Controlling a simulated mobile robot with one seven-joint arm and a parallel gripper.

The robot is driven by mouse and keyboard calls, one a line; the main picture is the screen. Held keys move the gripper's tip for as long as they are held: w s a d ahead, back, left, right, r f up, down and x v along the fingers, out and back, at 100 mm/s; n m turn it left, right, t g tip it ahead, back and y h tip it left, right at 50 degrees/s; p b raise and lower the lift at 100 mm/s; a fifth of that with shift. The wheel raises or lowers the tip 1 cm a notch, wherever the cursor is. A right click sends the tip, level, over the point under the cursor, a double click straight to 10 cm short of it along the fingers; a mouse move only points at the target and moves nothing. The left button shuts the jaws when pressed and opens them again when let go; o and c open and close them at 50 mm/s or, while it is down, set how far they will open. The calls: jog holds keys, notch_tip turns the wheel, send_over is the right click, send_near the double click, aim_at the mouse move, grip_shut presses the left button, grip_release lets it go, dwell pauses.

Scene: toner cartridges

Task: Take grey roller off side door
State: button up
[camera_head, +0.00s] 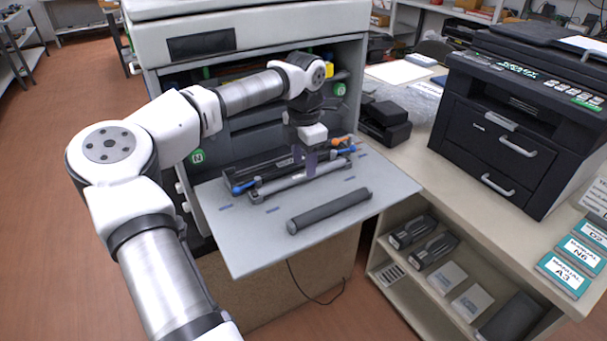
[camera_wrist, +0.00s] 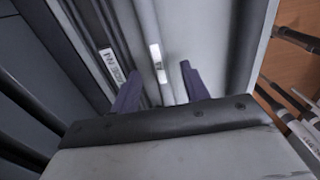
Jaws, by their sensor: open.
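The side door (camera_head: 240,245) of the big printer lies open and flat, like a shelf. A dark grey roller (camera_head: 330,210) rests near its front edge, slightly slanted, and shows on the right of the wrist view (camera_wrist: 243,40). Behind it lies a lighter grey bar-shaped roller (camera_head: 285,185), next to a black unit with blue and orange ends. My gripper (camera_head: 305,165) points down over the lighter bar. In the wrist view its two purple fingers (camera_wrist: 160,82) are apart, with the lighter bar and its white label (camera_wrist: 157,62) between them. I cannot tell whether they touch it.
The printer's open body (camera_head: 235,140) rises behind the door. A black printer (camera_head: 515,125) and manuals (camera_head: 565,272) stand on the right-hand table. Black boxes (camera_head: 386,118) sit near the door's back right corner. The door's front left part is bare.

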aim_at(303, 174)
jog(key=shift+f+p, duration=0.3)
jog(key=shift+f, duration=1.35)
jog(key=shift+a, duration=0.1)
jog(key=shift+c, duration=0.2)
grip_shut()
